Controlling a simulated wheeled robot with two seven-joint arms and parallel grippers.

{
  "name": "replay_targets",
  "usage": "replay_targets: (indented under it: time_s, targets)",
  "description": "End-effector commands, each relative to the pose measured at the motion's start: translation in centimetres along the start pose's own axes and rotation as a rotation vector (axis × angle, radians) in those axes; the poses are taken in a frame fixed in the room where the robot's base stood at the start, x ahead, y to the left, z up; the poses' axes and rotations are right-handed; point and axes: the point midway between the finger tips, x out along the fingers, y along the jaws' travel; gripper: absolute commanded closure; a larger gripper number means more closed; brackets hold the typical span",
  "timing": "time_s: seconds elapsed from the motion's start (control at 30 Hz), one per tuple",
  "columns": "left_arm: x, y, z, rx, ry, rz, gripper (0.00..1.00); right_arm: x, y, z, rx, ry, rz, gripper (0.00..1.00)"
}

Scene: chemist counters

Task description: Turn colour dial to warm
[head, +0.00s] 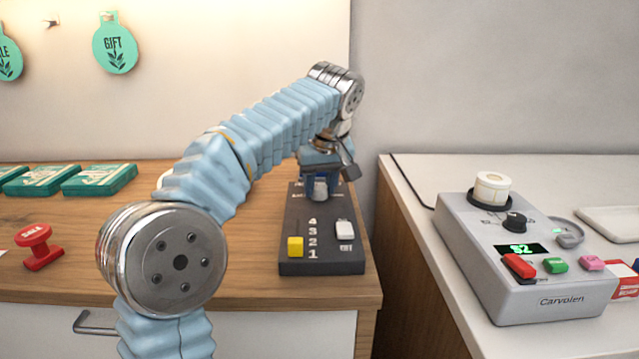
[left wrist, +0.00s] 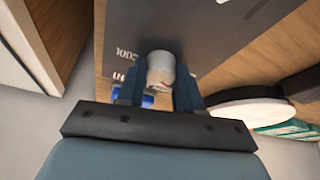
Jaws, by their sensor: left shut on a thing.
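The dark grey control panel (head: 322,255) stands on the wooden counter, with a yellow slider (head: 295,247) beside the numbers 1 to 4 and a white switch (head: 344,230). My left gripper (head: 320,188) is over the panel's far end and hides much of it. In the left wrist view, my left gripper (left wrist: 160,92) is shut on a pale round dial (left wrist: 160,68), one blue finger on each side. The word COOL shows on the panel (left wrist: 205,35) beside the dial. I cannot tell where the dial points. My right gripper is not in view.
A red stamp (head: 37,245) and green boxes (head: 98,180) lie on the wooden counter (head: 255,290) to the left. A grey device (head: 545,298) with coloured buttons stands on the white counter at right. A gap separates the counters.

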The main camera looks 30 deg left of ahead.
Motion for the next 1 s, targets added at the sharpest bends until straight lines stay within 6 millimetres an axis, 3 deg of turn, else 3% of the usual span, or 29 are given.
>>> replay_targets:
  time_s: [0.5, 0.53, 0.7, 1.0]
  targets:
    - [-0.02, 0.02, -0.01, -0.019, 0.0, -0.007, 0.95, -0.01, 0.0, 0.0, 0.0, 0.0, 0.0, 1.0]
    - [-0.02, 0.02, -0.01, -0.019, 0.0, -0.007, 0.63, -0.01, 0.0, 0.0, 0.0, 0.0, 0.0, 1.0]
    - [-0.02, 0.02, -0.01, -0.018, 0.0, -0.007, 0.39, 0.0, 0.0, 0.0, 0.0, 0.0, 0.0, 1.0]
    - [-0.2, 0.04, -0.01, -0.018, 0.0, -0.007, 0.39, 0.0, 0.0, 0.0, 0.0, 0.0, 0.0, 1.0]
